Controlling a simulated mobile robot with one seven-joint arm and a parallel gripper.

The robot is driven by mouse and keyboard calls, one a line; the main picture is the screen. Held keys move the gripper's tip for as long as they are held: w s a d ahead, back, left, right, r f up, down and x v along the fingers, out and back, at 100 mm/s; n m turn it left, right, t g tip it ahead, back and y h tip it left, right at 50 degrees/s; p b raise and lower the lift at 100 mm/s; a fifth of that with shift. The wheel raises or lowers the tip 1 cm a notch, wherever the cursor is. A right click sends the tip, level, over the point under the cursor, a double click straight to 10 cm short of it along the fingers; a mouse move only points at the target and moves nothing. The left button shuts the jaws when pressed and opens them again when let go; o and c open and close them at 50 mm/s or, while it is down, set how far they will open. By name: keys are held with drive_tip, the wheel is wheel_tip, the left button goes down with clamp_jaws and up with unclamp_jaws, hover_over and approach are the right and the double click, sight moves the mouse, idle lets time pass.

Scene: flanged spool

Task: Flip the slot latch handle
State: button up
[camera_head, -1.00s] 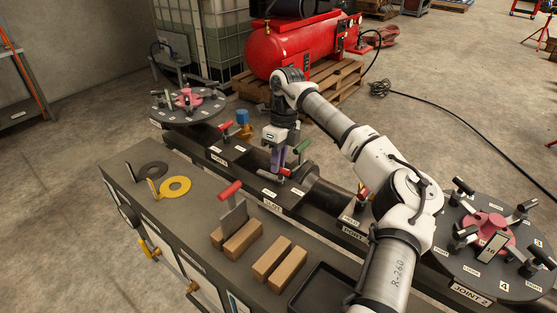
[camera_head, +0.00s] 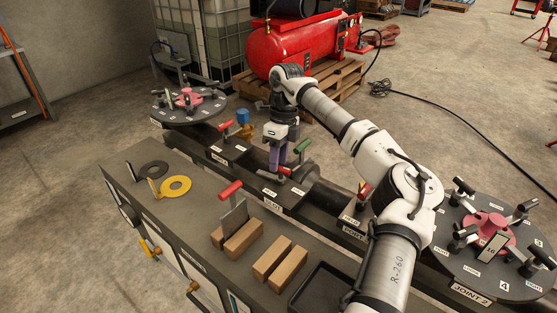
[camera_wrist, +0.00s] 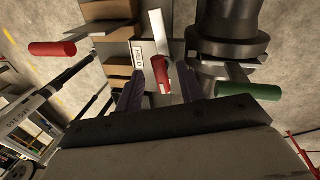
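The slot latch has a red handle (camera_head: 284,171) on a pale metal lever, on the dark pipe fixture near the SLOT label (camera_head: 272,204). In the wrist view the red handle (camera_wrist: 161,73) lies between my gripper's two purple fingers, with a gap on each side. My gripper (camera_head: 278,168) points down above the latch in the head view. Its fingers are apart in the wrist view (camera_wrist: 160,85) and hold nothing. A plate reading HELD (camera_wrist: 138,58) is beside the handle. Part of the latch is hidden by the fingers in the head view.
A green handle (camera_head: 303,146) stands close to the right of my gripper. Another red handle (camera_head: 228,127) is to the left. A bench (camera_head: 190,215) in front carries wooden blocks (camera_head: 280,262) and an upright plate with a red grip (camera_head: 231,190).

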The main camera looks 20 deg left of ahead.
wheel_tip(320, 180, up, 13)
drive_tip(key=w, duration=0.2)
drive_tip(key=shift+w+d+b, duration=0.2)
drive_tip(key=shift+d+b, duration=0.05)
drive_tip(key=shift+b, duration=0.1)
drive_tip(key=shift+o, duration=0.5)
drive_tip(key=shift+f, duration=0.1)
idle(0.4)
